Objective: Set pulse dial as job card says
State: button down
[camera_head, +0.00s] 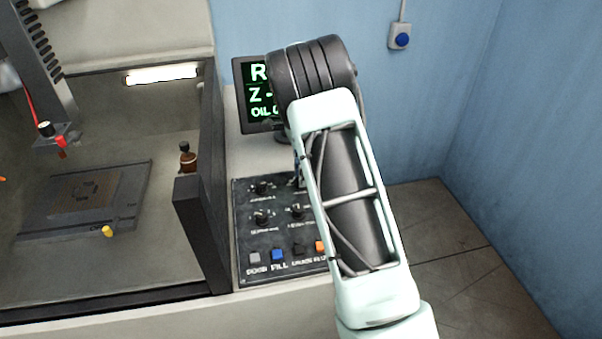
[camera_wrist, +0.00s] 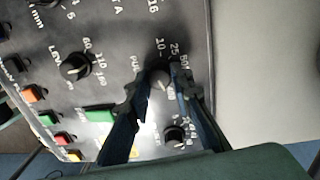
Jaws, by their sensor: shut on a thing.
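The pulse dial (camera_wrist: 158,75) is a dark round knob on the black control panel, beside letters starting "PUL" in the wrist view. Numbers 10 and 25 show beside it; others are partly covered. My gripper (camera_wrist: 161,82) has one finger on each side of the knob and is shut on it. The knob's pointer direction is hard to make out between the fingers. In the head view the control panel (camera_head: 250,232) is partly covered by my arm, which hides the gripper and this dial. I cannot make out a job card in either view.
A second knob (camera_wrist: 78,66) and a third knob (camera_wrist: 174,136) flank the dial. A green button (camera_wrist: 100,114) is near the left finger. A screen (camera_head: 258,97) with green text stands behind the panel. A dark tank wall (camera_head: 196,240) rises left of it.

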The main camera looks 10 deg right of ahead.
dwell(0.5)
jog(key=c, duration=1.7)
grip_release()
jog(key=shift+r, duration=0.1)
jog(key=r, duration=0.8)
jog(key=w+r, duration=0.1)
jog(key=r, duration=0.3)
